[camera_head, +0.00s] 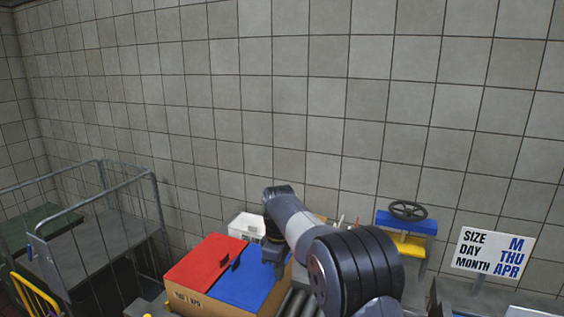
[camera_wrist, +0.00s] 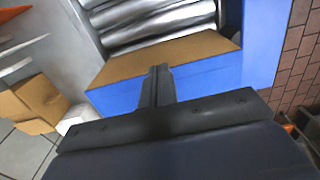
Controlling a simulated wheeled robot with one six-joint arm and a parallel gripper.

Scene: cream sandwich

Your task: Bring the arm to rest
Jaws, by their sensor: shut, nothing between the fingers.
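My arm reaches from the lower right to the middle of the head view. My gripper (camera_head: 277,268) points down at the right part of a cardboard box (camera_head: 189,304) with a red panel (camera_head: 207,259) and a blue panel (camera_head: 243,291) on top. In the wrist view my gripper (camera_wrist: 159,72) is shut, with its fingers together and nothing between them. Past the fingertips is a brown cardboard surface (camera_wrist: 115,68) with a blue face (camera_wrist: 205,78) below it. I cannot tell whether the fingers touch it.
Metal rollers (camera_head: 294,303) lie right of the box. A white bin (camera_head: 246,226) stands behind it. A metal cage cart (camera_head: 85,243) is at the left. A blue and yellow press with a handwheel (camera_head: 408,210) and a sign (camera_head: 491,252) stand at the right. A tiled wall closes the back.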

